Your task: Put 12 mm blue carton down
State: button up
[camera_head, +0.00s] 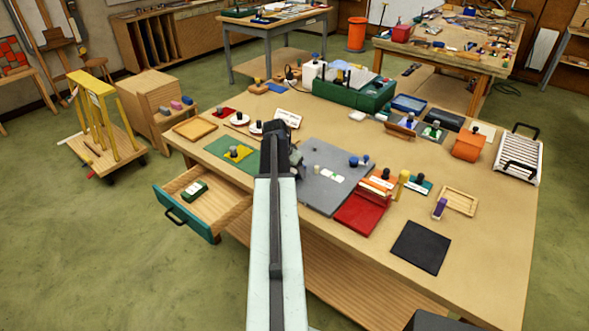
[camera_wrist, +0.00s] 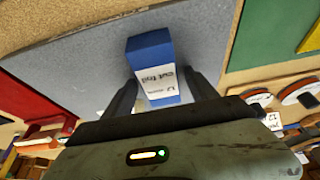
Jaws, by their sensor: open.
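The 12 mm blue carton (camera_wrist: 151,50) shows in the wrist view, a small blue box with a white label reading "12 mm cut foil" upside down. It is over the grey mat (camera_wrist: 75,60); whether its base rests on the mat I cannot tell. My gripper (camera_wrist: 160,88) is open, with one dark finger on each side of the carton. In the head view my gripper (camera_head: 290,158) is at the left edge of the grey mat (camera_head: 325,195), and the carton is hidden behind my arm.
Right of the mat are a red tray (camera_head: 362,214), a yellow post (camera_head: 401,184) and a black mat (camera_head: 420,247). A green mat (camera_head: 232,152) lies left. An open drawer (camera_head: 205,200) holds a dark green carton (camera_head: 194,190). Bare tabletop shows at the front right.

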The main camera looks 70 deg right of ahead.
jog(key=p+v, duration=1)
jog(key=v, duration=0.2)
jog(key=w+a+f+n+t+y, duration=0.1)
jog(key=w+a+n, duration=0.4)
jog(key=w+a, duration=0.8)
jog(key=w+a+n+t+y, duration=0.1)
jog(key=w+a+n, duration=0.4)
jog(key=w+a, duration=0.85)
jog(key=s+a+n+y, duration=0.1)
jog(key=a+n, duration=1)
jog(key=a, duration=2.5)
jog(key=shift+s+a+f+g+y, duration=0.35)
jog(key=shift+f+g+y, duration=0.1)
jog(key=shift+y, duration=0.25)
